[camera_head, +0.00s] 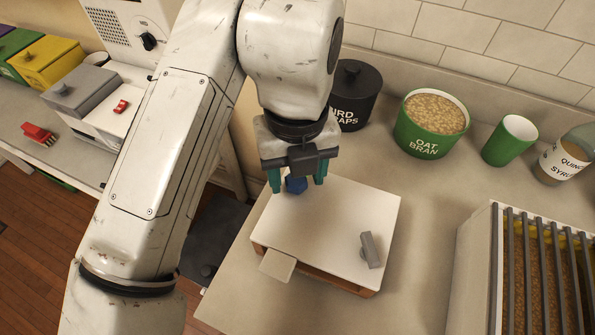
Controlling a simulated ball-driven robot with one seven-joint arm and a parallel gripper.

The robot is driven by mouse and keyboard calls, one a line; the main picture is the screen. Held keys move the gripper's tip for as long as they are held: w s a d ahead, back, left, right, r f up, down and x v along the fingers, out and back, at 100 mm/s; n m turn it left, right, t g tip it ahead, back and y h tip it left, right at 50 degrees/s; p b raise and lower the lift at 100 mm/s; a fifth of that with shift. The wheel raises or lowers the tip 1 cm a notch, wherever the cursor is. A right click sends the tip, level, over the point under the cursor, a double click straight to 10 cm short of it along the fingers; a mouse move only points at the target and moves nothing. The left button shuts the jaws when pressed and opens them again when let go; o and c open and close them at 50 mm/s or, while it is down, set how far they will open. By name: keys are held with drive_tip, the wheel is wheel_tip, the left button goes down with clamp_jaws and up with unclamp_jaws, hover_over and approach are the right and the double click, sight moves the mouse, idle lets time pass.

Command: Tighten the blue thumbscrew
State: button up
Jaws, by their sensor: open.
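The blue thumbscrew (296,185) stands near the back left corner of a white-topped box (315,225) on the counter. My gripper (298,184) points down over that corner, its two teal fingers apart on either side of the thumbscrew. The fingers look open; whether either one touches the thumbscrew cannot be told. The upper part of the thumbscrew is partly hidden by the gripper body. A grey lever-like piece (370,249) stands on the box's right side.
A black canister (354,90), a green oat bran tub (430,125), a green cup (509,141) and a syrup jar (566,158) stand behind. A barred container (530,270) is at right. Bare counter (425,215) lies between it and the box.

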wheel_tip(320, 180, up, 6)
drive_tip(key=p, duration=0.4)
drive_tip(key=shift+f, duration=0.1)
wheel_tip(320, 180, up, 11)
idle(0.6)
drive_tip(key=shift+f, duration=0.1)
